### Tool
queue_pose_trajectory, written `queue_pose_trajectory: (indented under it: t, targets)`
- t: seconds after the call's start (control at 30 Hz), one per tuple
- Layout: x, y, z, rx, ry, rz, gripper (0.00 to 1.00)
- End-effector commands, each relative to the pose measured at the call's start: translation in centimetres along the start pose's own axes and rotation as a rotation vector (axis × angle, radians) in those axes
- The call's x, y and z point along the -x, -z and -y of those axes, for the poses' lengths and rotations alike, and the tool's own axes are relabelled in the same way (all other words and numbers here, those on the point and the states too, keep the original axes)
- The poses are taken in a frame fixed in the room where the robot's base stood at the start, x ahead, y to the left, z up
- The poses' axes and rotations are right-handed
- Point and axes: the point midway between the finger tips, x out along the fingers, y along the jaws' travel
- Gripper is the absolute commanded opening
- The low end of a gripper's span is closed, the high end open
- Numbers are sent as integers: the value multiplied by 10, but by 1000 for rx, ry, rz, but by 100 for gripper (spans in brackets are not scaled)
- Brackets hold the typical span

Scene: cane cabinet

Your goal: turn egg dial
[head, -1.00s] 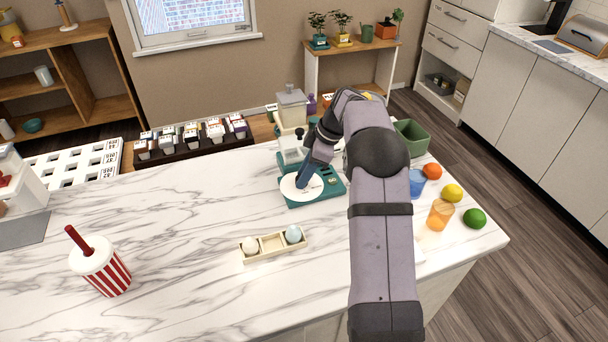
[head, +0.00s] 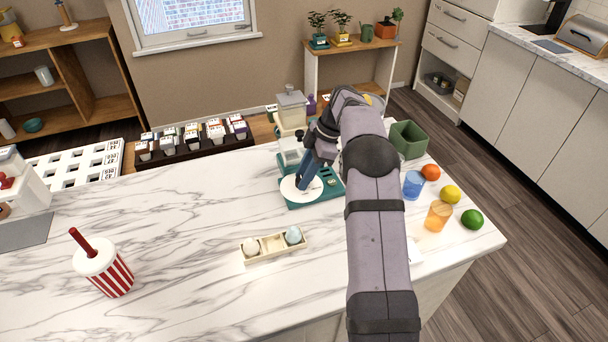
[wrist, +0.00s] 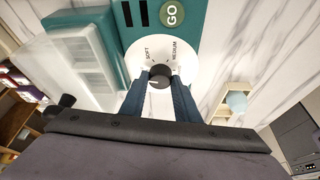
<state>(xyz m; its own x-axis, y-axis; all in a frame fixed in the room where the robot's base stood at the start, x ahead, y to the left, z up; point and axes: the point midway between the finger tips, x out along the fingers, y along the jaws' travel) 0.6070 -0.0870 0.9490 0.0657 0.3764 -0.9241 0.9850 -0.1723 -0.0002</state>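The egg dial is a dark round knob (wrist: 160,71) on a white disc (wrist: 133,52) marked SOFT and MEDIUM. The disc is on the teal base (head: 318,200) of the egg machine on the counter. My gripper (wrist: 160,82) reaches down to the disc, with its blue fingers on either side of the knob in the wrist view. The fingers are apart, and whether they touch the knob is hard to tell. In the head view my gripper (head: 303,187) is over the white disc and hides the knob.
An egg tray (head: 268,248) holds a white egg and a bluish egg nearby. A red-striped cup (head: 108,275) stands at left. Blue (head: 413,184) and orange cups (head: 438,215) and fruit stand right of my arm. The middle left of the counter is clear.

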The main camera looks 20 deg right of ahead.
Motion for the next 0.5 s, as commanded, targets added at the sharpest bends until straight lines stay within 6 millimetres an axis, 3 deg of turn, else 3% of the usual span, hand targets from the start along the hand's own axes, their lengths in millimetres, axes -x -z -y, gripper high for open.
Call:
queue_pose_trajectory:
  t: [0.03, 0.07, 0.5]
  targets:
    - [0, -1, 0, -1, 1, 1, 40]
    - [0, -1, 0, -1, 1, 1, 47]
    - [6, -1, -1, -1, -3, 0, 47]
